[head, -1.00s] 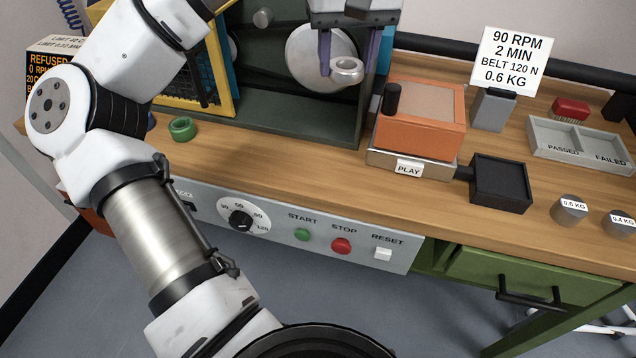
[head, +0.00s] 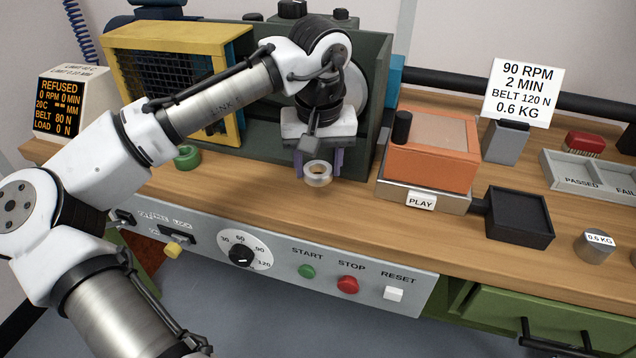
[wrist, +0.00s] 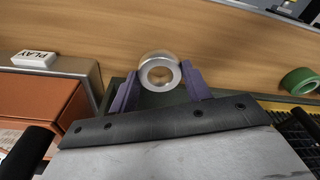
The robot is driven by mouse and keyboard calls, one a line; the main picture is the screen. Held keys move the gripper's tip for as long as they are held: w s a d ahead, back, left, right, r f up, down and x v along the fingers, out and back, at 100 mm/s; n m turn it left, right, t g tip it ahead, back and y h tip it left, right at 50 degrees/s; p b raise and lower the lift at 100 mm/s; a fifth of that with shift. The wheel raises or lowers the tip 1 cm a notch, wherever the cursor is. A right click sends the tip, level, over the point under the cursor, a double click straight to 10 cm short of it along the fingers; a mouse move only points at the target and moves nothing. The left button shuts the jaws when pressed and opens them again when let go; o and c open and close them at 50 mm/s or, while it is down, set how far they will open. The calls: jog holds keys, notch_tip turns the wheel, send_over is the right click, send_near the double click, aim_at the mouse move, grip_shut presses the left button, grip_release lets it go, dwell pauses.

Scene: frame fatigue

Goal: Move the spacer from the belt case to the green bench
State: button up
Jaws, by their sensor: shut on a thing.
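The spacer is a short silvery ring (head: 318,174). My gripper (head: 318,165) is shut on it, with its purple fingers on either side of the ring. It hangs in front of the dark green belt case (head: 372,130), over the wooden bench top. The wrist view shows the ring (wrist: 160,72) between the two purple fingers, its hole facing the camera. The green bench (head: 560,320) has a wooden top and a green drawer front. I cannot tell whether the ring touches the wood. My arm hides much of the case's inside.
A green ring (head: 187,157) lies on the wood to the left. An orange block (head: 432,150) on the PLAY base stands close on the right, with a black tray (head: 519,217) beyond. A control panel (head: 270,255) runs along the front edge. Bare wood lies in front of the gripper.

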aim_at(318, 196)
jog(key=shift+f, duration=2.3)
jog(key=shift+f, duration=0.2)
jog(key=o, duration=1)
jog(key=shift+r, duration=0.15)
jog(key=r, duration=0.4)
jog(key=s+r, duration=0.1)
jog(key=r, duration=0.7)
jog(key=shift+s+d, duration=0.1)
jog(key=shift+s, duration=0.15)
